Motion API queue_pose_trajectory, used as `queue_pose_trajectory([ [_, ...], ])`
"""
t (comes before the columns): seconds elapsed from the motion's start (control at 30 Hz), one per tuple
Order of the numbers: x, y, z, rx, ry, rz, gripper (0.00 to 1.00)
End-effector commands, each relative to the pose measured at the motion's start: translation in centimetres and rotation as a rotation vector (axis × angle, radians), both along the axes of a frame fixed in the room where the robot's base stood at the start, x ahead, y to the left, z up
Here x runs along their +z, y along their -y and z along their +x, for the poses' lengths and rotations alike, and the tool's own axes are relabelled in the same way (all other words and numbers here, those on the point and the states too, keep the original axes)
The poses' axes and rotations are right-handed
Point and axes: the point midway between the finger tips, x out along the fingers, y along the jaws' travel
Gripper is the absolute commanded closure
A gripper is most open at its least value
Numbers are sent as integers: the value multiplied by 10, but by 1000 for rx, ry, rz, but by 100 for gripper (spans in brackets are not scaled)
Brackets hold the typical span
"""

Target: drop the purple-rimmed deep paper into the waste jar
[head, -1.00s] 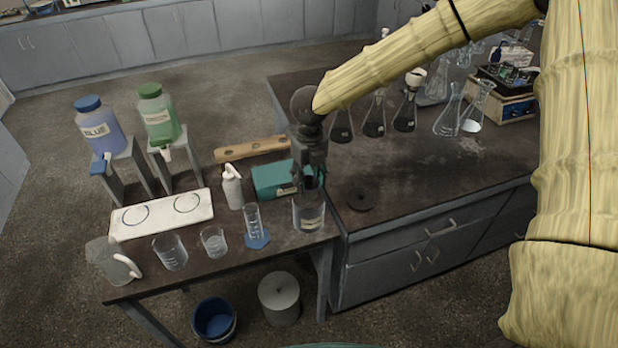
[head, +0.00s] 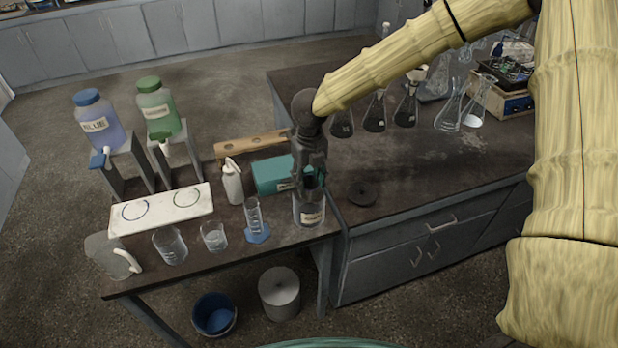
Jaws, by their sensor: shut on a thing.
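The waste jar (head: 310,214) is a clear glass jar with a pale label, standing at the right end of the low bench. My gripper (head: 310,186) points down directly over its mouth, with the fingertips at about the rim. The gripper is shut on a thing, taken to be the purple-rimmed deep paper. The paper itself is too small or hidden by the fingers and jar to make out. I cannot tell how far the fingertips reach inside the jar.
A teal box (head: 272,174), a white wash bottle (head: 232,184) and a graduated cylinder (head: 253,216) stand close left of the jar. A black disc (head: 362,194) lies on the higher bench to the right. Several flasks (head: 405,107) stand behind.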

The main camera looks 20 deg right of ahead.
Motion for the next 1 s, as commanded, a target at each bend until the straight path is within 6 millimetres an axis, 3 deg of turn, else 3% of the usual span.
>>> queue_pose_trajectory([
  [1.0,-16,0,0,1,0,0,63],
])
